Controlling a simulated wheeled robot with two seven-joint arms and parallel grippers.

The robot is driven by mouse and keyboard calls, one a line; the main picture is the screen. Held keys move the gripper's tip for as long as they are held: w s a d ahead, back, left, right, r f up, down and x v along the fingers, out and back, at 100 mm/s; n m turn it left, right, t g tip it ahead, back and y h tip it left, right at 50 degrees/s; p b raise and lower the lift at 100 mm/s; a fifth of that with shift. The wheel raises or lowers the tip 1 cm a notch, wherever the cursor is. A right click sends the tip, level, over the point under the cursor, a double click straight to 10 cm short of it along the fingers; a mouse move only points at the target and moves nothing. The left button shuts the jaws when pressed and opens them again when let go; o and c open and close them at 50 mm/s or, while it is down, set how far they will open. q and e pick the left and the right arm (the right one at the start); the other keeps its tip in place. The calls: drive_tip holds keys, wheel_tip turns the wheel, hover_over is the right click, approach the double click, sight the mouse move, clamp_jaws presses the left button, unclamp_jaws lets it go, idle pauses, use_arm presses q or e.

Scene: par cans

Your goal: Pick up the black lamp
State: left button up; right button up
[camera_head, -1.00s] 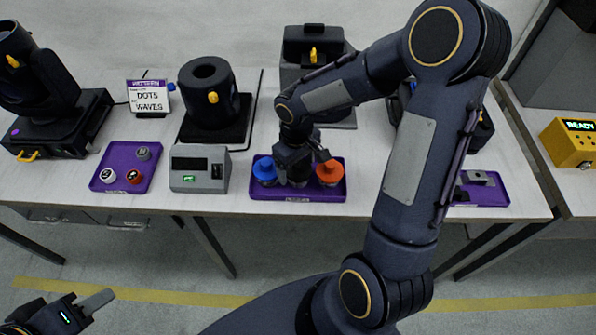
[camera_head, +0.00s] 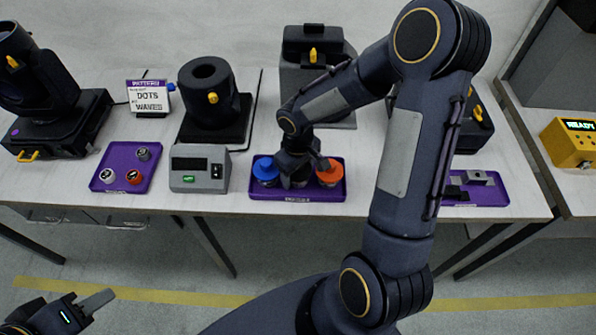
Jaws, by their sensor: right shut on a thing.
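The purple tray (camera_head: 318,198) on the bench holds a blue lamp (camera_head: 265,169) at left and an orange lamp (camera_head: 329,174) at right. My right gripper (camera_head: 298,178) points down between them and is shut on the middle thing, taken as the black lamp (camera_head: 299,183). The gripper hides most of that lamp, and I cannot tell whether it is clear of the tray. My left gripper (camera_head: 88,304) is low at the left, away from the bench. Only one grey finger shows clearly, so its opening cannot be told.
A grey tester box (camera_head: 199,168) stands just left of the tray. Another purple tray (camera_head: 124,167) with small caps lies further left. Black lamp housings (camera_head: 208,92) stand behind. A purple tray (camera_head: 490,190) with grey parts is at right, partly behind my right arm.

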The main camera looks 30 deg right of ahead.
drive_tip(key=shift+r, duration=0.1)
drive_tip(key=shift+r, duration=0.2)
drive_tip(key=r, duration=0.3)
drive_tip(key=shift+a+r, duration=0.1)
drive_tip(key=shift+a, duration=0.15)
drive_tip(key=s+a+r+b, duration=0.1)
drive_tip(key=s+a+r, duration=0.1)
drive_tip(key=a+r, duration=0.7)
drive_tip(key=a, duration=0.4)
drive_tip(key=shift+s+a+r, duration=0.15)
drive_tip(key=shift+s, duration=0.15)
